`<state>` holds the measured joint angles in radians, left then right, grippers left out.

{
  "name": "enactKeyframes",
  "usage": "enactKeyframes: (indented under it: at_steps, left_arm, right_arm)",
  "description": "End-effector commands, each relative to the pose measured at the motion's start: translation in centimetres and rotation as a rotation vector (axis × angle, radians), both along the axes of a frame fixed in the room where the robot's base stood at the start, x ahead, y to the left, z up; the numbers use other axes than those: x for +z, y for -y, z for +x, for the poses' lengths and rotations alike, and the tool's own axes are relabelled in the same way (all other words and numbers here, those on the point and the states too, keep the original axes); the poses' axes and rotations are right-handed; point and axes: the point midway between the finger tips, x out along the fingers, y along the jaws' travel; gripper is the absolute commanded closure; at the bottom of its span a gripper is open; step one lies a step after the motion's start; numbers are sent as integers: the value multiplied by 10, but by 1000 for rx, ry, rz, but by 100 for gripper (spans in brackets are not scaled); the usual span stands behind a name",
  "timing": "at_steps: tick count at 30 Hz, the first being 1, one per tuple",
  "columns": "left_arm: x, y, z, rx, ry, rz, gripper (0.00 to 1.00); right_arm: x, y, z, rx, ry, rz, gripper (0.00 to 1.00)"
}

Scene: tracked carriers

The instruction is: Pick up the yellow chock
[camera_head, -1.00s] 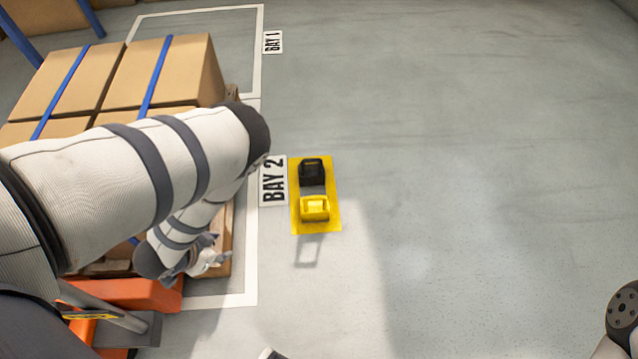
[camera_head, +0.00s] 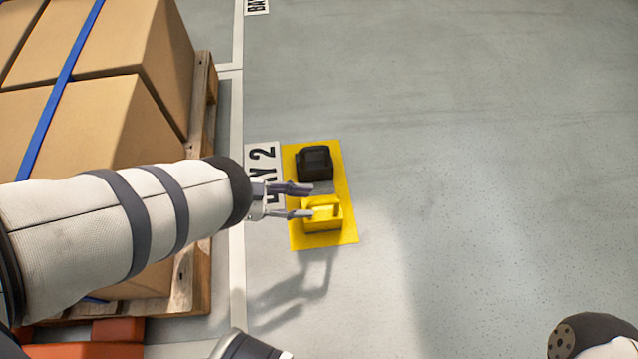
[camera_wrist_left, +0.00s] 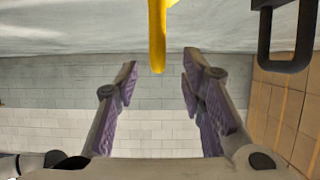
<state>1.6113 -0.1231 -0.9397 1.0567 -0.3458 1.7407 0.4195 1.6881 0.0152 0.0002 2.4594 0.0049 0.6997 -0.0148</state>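The yellow chock (camera_head: 323,215) stands on a yellow floor patch (camera_head: 343,232) beside the BAY 2 label, with a handle on top. My left gripper (camera_head: 311,201) is open and reaches in from the left, its fingertips over or beside the chock's handle. In the left wrist view the yellow handle (camera_wrist_left: 157,35) hangs in from the top, just beyond and between the open fingertips (camera_wrist_left: 160,68). Nothing is between the finger pads. My right gripper is out of view; only part of my right arm shows at the lower right.
A black chock (camera_head: 314,163) stands on the same patch behind the yellow one; its dark handle (camera_wrist_left: 264,45) shows in the wrist view. Strapped cartons (camera_head: 105,110) on a wooden pallet (camera_head: 205,100) fill the left. Open floor (camera_head: 480,170) lies to the right.

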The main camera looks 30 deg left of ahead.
Motion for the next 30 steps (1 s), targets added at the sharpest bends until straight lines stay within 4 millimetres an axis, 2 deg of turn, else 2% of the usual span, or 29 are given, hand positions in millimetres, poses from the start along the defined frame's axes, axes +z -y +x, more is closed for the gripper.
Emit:
enactKeyframes:
  at_steps: [1, 3, 7, 12, 16, 22, 23, 27, 30]
  left_arm:
    - [-9, 10, 5, -2, -3, -1, 64]
    - [-14, 19, 12, -1, -3, 1, 64]
    - [-17, 31, 20, 0, -2, 1, 64]
    - [-24, 60, 37, -1, -2, 1, 64]
    - [-29, 71, 45, 1, -1, 2, 64]
    - [-28, 72, 46, 3, -1, 3, 64]
    - [-28, 72, 46, 3, -1, 3, 66]
    - [-28, 72, 46, 3, -1, 3, 98]
    - [-28, 71, 46, 3, -1, 3, 100]
  right_arm:
    - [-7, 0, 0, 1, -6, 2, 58]
    - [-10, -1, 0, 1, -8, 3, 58]
    - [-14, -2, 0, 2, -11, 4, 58]
    - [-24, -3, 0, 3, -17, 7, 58]
    - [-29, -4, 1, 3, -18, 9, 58]
    - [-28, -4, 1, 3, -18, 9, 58]
    - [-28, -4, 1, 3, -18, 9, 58]
    - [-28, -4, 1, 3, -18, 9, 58]
    - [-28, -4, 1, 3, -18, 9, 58]
